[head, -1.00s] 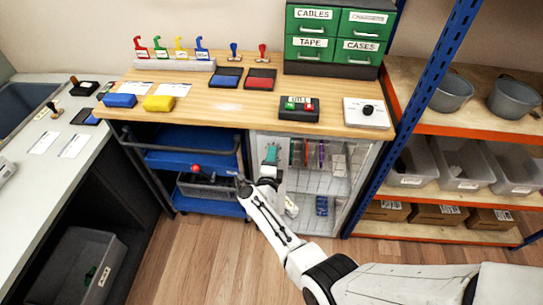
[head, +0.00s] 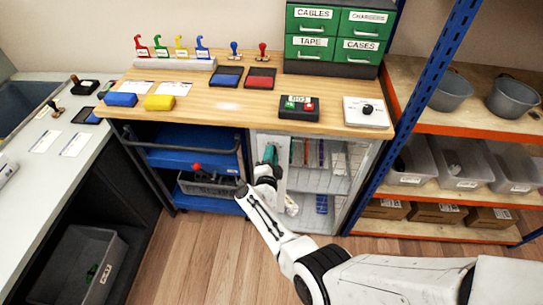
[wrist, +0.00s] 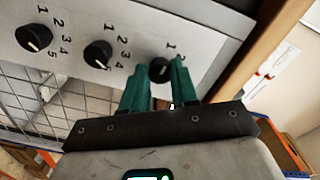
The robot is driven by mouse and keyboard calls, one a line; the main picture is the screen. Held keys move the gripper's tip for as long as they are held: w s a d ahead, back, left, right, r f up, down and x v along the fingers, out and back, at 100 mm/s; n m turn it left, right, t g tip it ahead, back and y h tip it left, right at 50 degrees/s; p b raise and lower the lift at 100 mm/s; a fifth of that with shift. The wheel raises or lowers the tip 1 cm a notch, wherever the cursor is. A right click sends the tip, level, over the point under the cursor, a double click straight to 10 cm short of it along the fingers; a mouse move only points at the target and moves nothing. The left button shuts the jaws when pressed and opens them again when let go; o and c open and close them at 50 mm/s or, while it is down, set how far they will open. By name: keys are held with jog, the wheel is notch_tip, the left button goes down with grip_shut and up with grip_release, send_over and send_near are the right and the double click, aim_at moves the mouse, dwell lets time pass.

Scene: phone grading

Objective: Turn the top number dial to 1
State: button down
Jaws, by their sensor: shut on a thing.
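A pale panel (wrist: 75,25) with three black dials and printed numbers fills the upper left of the wrist view. The top dial (wrist: 159,70) is the rightmost one there, at the end nearest the wooden bench edge. Numbers 1 and 2 show beside it; its other numbers are hidden by a finger, and its pointer is hard to read. My gripper (wrist: 160,66) has its green fingers shut on this dial, one on each side. The middle dial (wrist: 98,54) and the bottom dial (wrist: 34,38) are free. In the head view my gripper (head: 269,155) is at the panel under the bench.
The wooden bench top (head: 225,112) overhangs just above my gripper. A wire-fronted cabinet (head: 330,185) stands right of the panel, and a blue cart (head: 195,160) stands left. A blue rack post (head: 405,100) rises at the right. The floor in front is clear.

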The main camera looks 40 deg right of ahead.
jog(key=shift+a, duration=0.1)
jog(key=c, duration=0.9)
grip_release()
jog(key=shift+o, duration=0.2)
jog(key=p+v, duration=0.4)
jog(key=v, duration=0.6)
jog(key=shift+s+a, duration=0.2)
jog(key=shift+a, duration=0.05)
